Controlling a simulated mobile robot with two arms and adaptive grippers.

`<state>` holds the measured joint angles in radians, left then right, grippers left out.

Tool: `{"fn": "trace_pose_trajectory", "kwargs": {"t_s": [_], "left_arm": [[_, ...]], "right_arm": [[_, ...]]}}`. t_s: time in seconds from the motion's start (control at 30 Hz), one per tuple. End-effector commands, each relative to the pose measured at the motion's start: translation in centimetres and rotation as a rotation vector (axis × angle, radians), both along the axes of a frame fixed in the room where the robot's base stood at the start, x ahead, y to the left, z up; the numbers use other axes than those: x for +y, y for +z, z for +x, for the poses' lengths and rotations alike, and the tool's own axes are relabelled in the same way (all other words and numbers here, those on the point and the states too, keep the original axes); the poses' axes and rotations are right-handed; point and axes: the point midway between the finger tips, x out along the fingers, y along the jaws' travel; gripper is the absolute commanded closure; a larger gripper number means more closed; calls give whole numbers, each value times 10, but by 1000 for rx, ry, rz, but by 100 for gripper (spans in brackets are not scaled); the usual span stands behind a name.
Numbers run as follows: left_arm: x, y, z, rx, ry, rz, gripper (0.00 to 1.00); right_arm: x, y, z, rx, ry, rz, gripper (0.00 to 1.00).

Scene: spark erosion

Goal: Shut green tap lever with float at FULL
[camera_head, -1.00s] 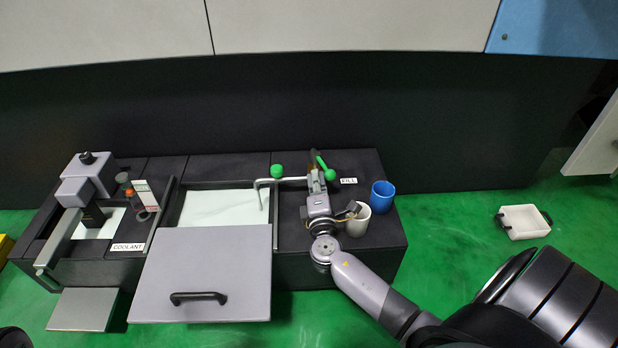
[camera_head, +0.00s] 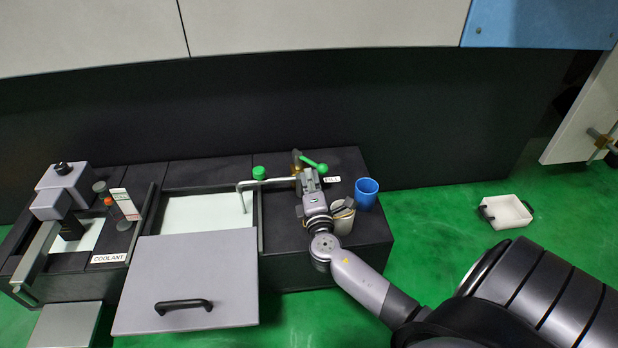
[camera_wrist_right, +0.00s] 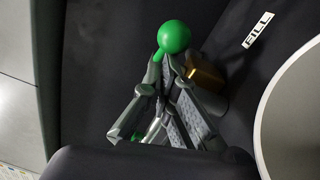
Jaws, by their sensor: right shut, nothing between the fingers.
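The green tap lever (camera_head: 314,164) with its round knob sits on the brass tap at the right back of the black tank top. It points right and slightly forward. My right gripper (camera_head: 305,174) is shut and empty, its fingertips right at the lever; whether they touch is unclear. In the right wrist view the green knob (camera_wrist_right: 174,36) shows just beyond the fingertips (camera_wrist_right: 166,66), with the brass tap body (camera_wrist_right: 205,76) beside them. The orange-red float (camera_head: 108,201) stands by a white marked plate (camera_head: 125,204) at the left; its marks are too small to read. My left gripper is out of view.
A bent spout (camera_head: 262,184) runs left from the tap over the open basin. A green round cap (camera_head: 259,172) stands behind it. A FILL label (camera_head: 332,180) lies beside the lever.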

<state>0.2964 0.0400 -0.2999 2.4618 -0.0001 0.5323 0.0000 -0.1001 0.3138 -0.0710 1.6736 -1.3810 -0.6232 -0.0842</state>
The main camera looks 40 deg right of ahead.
Motion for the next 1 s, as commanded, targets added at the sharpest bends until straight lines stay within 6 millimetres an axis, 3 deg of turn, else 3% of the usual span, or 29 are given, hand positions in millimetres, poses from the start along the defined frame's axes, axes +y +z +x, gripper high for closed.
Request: {"fn": "trace_pose_trajectory", "kwargs": {"t_s": [0.27, 0.7, 1.0], "left_arm": [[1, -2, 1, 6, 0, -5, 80], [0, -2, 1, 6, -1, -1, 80], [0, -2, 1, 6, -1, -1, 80]], "right_arm": [[4, -1, -7, 1, 0, 0, 100], [46, -5, -82, 3, -1, 1, 100], [59, -6, -104, 0, -1, 0, 100]]}}
